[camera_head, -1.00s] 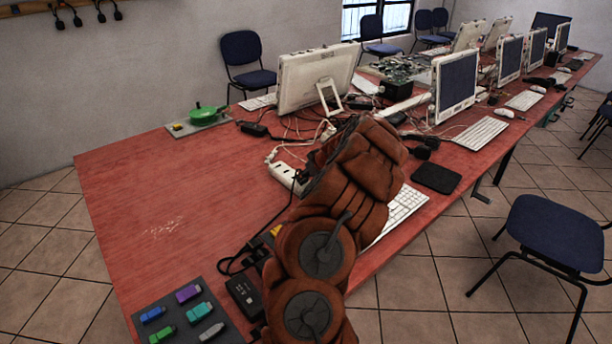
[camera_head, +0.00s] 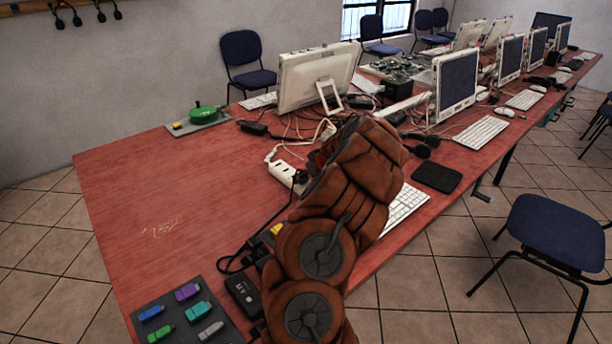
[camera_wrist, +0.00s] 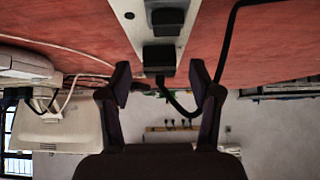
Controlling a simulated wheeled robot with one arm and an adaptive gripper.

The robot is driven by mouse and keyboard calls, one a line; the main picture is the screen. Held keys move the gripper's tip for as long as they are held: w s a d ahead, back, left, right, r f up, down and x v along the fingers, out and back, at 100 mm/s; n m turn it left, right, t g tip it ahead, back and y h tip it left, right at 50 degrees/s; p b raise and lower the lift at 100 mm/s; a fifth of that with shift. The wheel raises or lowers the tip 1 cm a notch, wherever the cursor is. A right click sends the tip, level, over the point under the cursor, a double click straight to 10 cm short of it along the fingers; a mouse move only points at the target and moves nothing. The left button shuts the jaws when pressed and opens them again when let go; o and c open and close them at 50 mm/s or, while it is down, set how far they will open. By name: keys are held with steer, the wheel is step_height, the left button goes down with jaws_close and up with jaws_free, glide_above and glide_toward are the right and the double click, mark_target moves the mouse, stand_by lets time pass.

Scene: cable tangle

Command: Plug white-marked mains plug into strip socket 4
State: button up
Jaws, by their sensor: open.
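The white power strip (camera_head: 281,171) lies on the red table, partly hidden by my arm in the head view. In the wrist view the strip (camera_wrist: 137,28) runs down from the top edge. One black plug (camera_wrist: 167,18) sits on the strip, and another black plug (camera_wrist: 158,58) is at its lower end, with a black cable leading from it. My gripper (camera_wrist: 160,84) is open, its two fingers apart on either side below the lower plug, with nothing seen gripped. I cannot make out a white mark on either plug, nor the socket numbers. My arm hides the gripper in the head view.
A monitor (camera_head: 314,79) with cables around it stands behind the strip. A black box (camera_head: 243,294) and a grey mat (camera_head: 172,311) with several coloured sticks lie at the front. A keyboard (camera_head: 407,205) is to the right. The table's left part is clear.

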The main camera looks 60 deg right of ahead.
steer(key=v, duration=1.2)
steer(key=shift+s, duration=0.1)
steer(key=w+a+r+n+g+y+p, duration=0.1)
steer(key=w+a+r+y, duration=0.15)
steer(key=a, duration=0.95)
steer(key=w+a+r+n+g+y, duration=0.1)
steer(key=w+a+r+n, duration=0.15)
steer(key=a, duration=1.05)
steer(key=w+a+r+n+g+y+p, duration=0.15)
steer(key=w+a+r, duration=0.25)
steer(key=a, duration=0.8)
steer(key=s+a+g, duration=0.3)
steer(key=s+a, duration=0.7)
steer(key=a, duration=0.3)
steer(key=s+a+m+g+h+p, duration=0.1)
steer(key=s+a, duration=0.1)
steer(key=s, duration=0.7)
steer(key=s+a+f+g+h+p, duration=0.1)
steer(key=s+a+g, duration=0.1)
steer(key=s, duration=0.7)
steer(key=shift+a+f+m+h, duration=0.25)
steer(key=shift+m+h, duration=0.15)
